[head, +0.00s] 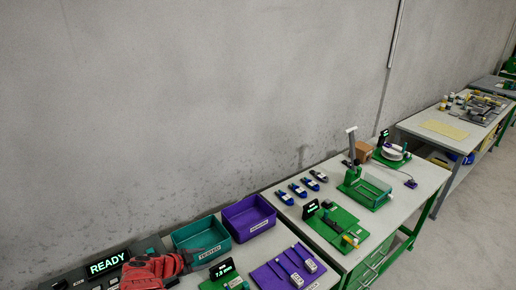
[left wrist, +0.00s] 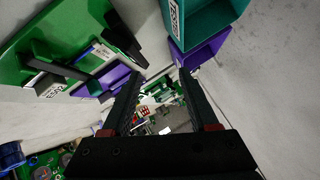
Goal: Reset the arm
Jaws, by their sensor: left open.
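My left gripper (head: 196,261) shows at the bottom left of the head view, with a red body and dark fingers. It is beside the teal bin (head: 203,237), near the small green display unit (head: 222,270). In the left wrist view its two dark fingers (left wrist: 160,76) stand apart with nothing between them. The teal bin (left wrist: 217,18) and the purple bin (left wrist: 197,50) lie beyond the fingertips. I see no blue cable held. My right gripper is in neither view.
A purple bin (head: 249,217) stands beside the teal one. A purple tray (head: 282,271) lies in front. Several blue-and-dark tools (head: 300,190), a green fixture (head: 335,225) and a clear-walled green box (head: 368,192) occupy the bench. A grey wall (head: 150,100) rises behind.

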